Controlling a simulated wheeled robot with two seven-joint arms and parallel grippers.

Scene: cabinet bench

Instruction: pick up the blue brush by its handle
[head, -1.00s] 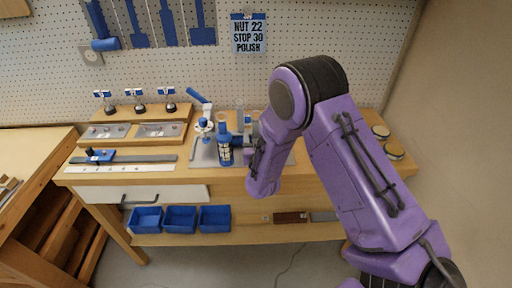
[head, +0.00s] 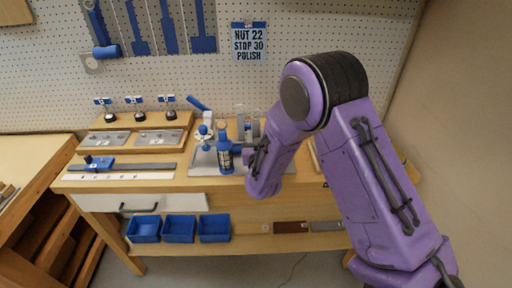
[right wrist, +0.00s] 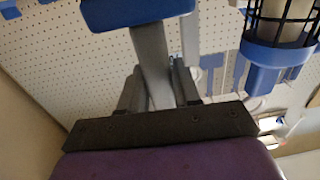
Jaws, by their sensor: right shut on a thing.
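In the right wrist view a blue block (right wrist: 135,12) tops a flat grey stem (right wrist: 152,62). My left gripper is not in view.
A blue-handled press (head: 203,128) stands left of the bottle. A black cage on a blue base (right wrist: 265,55) is close right in the wrist view. Blue bins (head: 179,229) sit on the lower shelf.

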